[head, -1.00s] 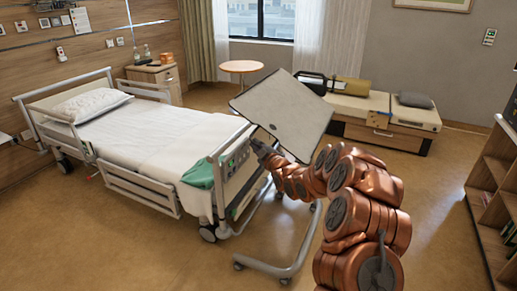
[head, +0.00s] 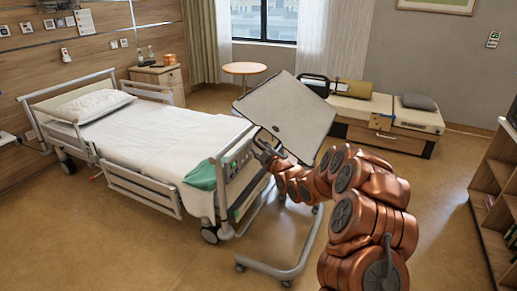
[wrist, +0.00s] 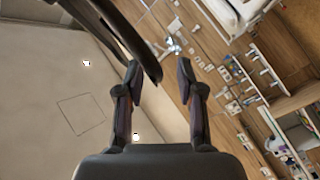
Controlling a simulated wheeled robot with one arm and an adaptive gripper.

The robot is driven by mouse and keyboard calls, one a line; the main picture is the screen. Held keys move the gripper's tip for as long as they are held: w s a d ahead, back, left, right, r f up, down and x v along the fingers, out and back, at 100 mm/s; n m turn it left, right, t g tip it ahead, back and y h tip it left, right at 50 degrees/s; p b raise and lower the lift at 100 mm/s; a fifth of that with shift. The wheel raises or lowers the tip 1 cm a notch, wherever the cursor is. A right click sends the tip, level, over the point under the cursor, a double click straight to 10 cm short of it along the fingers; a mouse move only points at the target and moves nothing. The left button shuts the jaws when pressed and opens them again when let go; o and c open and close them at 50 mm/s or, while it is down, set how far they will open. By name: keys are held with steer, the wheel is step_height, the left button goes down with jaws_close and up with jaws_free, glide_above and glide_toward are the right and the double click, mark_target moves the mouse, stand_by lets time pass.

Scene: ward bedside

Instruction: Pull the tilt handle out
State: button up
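The overbed table's grey top (head: 290,112) is tilted steeply, on a C-shaped floor base (head: 285,268) beside the foot of the bed. My gripper (head: 264,143) is just below the near left edge of that top. In the wrist view my gripper (wrist: 158,68) is open, with its two dark fingers apart. A dark curved bar (wrist: 122,36), probably the tilt handle, comes in from the upper left. Its end shows between the fingertips, closer to the left one. I cannot tell whether it touches. In the head view I cannot tell the handle from the gripper.
The bed (head: 150,140) stands left of the table, with a green cloth (head: 201,176) at its foot end. A bench (head: 365,115) with cushions is behind, and a shelf unit (head: 493,190) stands at the right. The floor between is clear.

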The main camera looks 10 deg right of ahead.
steer(key=v, duration=1.1)
steer(key=shift+s, duration=0.2)
steer(key=s+r+m+g+h+p, duration=0.2)
steer(key=s+m+g, duration=0.4)
steer(key=s, duration=2)
steer(key=s+a+r+m+g+h+p, duration=0.1)
steer(key=s+m+g, duration=0.5)
steer(key=s+g, duration=0.7)
steer(key=s+r+h+p, duration=0.1)
steer(key=s+r+h, duration=0.1)
steer(key=s, duration=1.2)
steer(key=shift+a+r+m, duration=0.25)
steer(key=shift+a+m, duration=0.05)
